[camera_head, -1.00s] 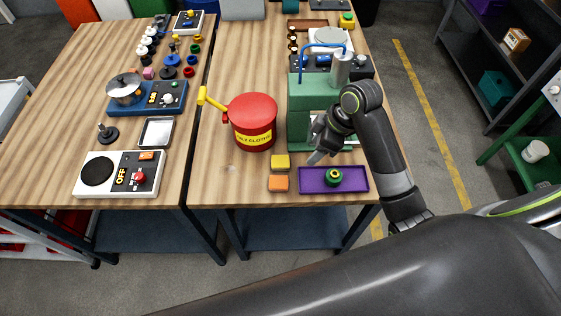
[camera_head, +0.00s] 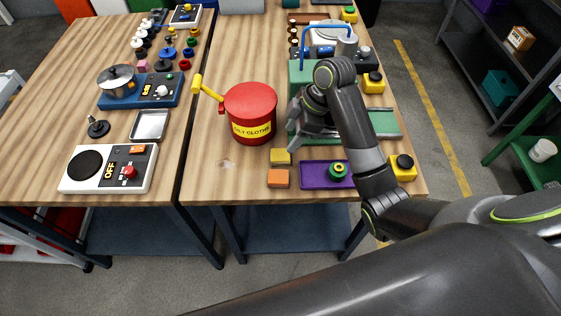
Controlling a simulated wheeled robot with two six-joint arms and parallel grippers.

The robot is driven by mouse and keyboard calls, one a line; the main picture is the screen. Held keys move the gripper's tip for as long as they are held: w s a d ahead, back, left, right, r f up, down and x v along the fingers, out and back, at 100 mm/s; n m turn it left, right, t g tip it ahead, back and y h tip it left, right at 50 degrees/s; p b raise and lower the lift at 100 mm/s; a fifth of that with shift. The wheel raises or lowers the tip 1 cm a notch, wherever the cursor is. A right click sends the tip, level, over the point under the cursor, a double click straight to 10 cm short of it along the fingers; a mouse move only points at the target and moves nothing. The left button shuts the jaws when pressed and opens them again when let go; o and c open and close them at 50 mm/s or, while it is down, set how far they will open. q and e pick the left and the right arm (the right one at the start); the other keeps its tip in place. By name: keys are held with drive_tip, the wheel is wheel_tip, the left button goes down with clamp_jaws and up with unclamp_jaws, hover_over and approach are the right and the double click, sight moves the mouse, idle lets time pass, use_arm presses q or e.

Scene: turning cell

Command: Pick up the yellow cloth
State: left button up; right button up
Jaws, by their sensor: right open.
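A small yellow square (camera_head: 281,157), which looks like the folded yellow cloth, lies on the wooden table just behind an orange square (camera_head: 278,178). My right gripper (camera_head: 289,135) is open and hangs just behind the yellow square, beside the red can. It appears apart from the yellow square, and I see nothing between its fingers. My left gripper is not in view.
A red can (camera_head: 251,112) labelled "oily cloths", with a yellow lever, stands left of the gripper. A green machine (camera_head: 303,74) stands behind it. A purple tray (camera_head: 316,176) holding a green ring part lies to the right. Bare tabletop lies left of the squares.

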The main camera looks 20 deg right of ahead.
sight(280, 154)
drive_tip(key=x, duration=0.3)
drive_tip(key=shift+p, duration=0.35)
drive_tip(key=shift+a+f, duration=0.1)
drive_tip(key=shift+f, duration=0.45)
drive_tip(key=x, duration=0.1)
drive_tip(key=p+x, duration=0.1)
drive_tip(key=x, duration=0.1)
drive_tip(key=shift+w+f, duration=0.15)
drive_tip(key=shift+f, duration=0.6)
drive_tip(key=c, duration=0.8)
drive_tip(key=shift+c, duration=0.2)
drive_tip(key=shift+r, duration=0.2)
